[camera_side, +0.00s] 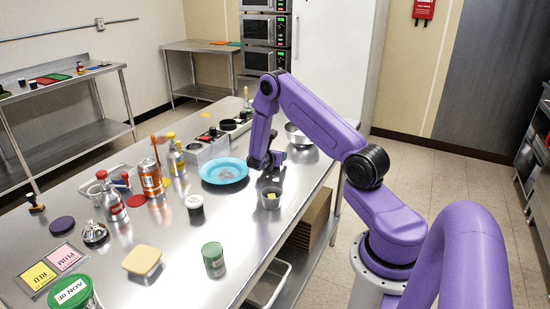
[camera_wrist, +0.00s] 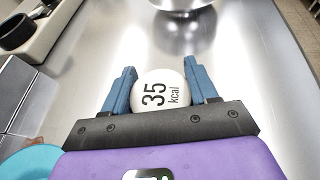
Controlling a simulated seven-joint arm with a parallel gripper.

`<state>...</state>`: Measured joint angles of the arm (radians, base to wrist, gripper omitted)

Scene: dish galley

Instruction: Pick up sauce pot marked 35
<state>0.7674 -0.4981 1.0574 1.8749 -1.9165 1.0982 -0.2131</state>
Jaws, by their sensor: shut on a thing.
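The sauce pot marked 35 (camera_wrist: 162,92) shows in the wrist view as a round white lid reading "35 kcal". My gripper (camera_wrist: 163,88) has its two blue fingers on either side of it, shut on the pot. In the side view my gripper (camera_side: 268,160) is low over the steel table, just right of the blue plate. The pot cannot be made out there. Whether it touches the table is unclear.
The blue plate (camera_side: 224,170) lies left of my gripper. A metal bowl (camera_side: 297,134) stands beyond it, and a grey cup (camera_side: 270,199) with yellow contents stands nearer the camera.

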